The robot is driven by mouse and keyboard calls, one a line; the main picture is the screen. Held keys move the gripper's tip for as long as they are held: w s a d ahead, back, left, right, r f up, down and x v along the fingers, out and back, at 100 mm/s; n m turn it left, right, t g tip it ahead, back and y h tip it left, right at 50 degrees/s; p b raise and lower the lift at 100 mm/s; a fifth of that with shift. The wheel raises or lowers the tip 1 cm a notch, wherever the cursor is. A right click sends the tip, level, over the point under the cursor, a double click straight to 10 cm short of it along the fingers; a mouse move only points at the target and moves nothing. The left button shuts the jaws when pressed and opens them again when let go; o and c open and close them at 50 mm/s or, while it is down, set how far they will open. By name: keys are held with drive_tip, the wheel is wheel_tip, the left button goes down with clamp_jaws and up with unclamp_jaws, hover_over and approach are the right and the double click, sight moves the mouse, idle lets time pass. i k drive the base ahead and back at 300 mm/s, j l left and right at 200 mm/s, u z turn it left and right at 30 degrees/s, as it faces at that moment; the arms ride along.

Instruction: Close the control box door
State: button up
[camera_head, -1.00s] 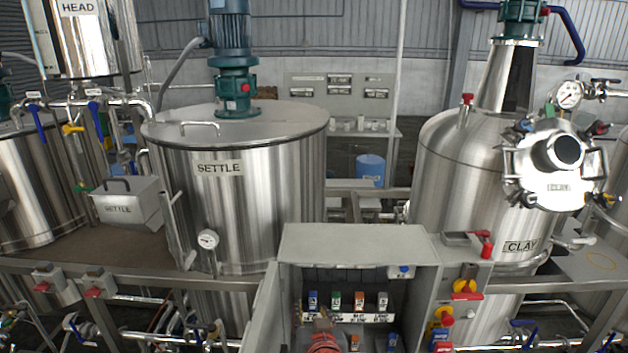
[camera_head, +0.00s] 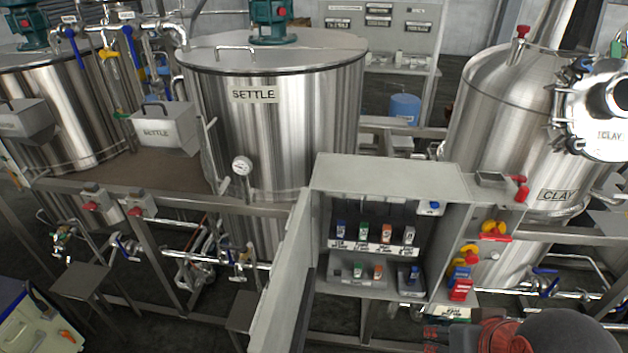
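The grey control box (camera_head: 385,177) stands in the lower middle of the head view, its front open. Its door (camera_head: 283,285) is swung open on the left side and reaches toward me, seen nearly edge-on. Inside are two rows of small coloured switches or breakers above white labels (camera_head: 373,247). Red and dark parts of my arm (camera_head: 505,335) show at the bottom edge, right of the open door and in front of the box's lower right. They look apart from the door. I cannot make out my gripper's fingertips or what they hold.
Red and yellow handles (camera_head: 493,229) and blue and red switches (camera_head: 461,283) stick out on the box's right side. The SETTLE tank (camera_head: 280,130) and CLAY tank (camera_head: 500,125) stand behind. A pale case (camera_head: 38,325) sits at lower left. Floor shows left of the door.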

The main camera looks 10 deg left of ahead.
sight(280, 324)
drive_tip(key=k+j, duration=0.15)
drive_tip(key=j, duration=0.25)
drive_tip(key=k+j, duration=0.15)
drive_tip(key=j, duration=0.25)
drive_tip(key=k+j, duration=0.15)
drive_tip(key=j, duration=0.25)
drive_tip(key=k+j, duration=0.15)
drive_tip(key=j, duration=0.25)
drive_tip(key=z, duration=0.05)
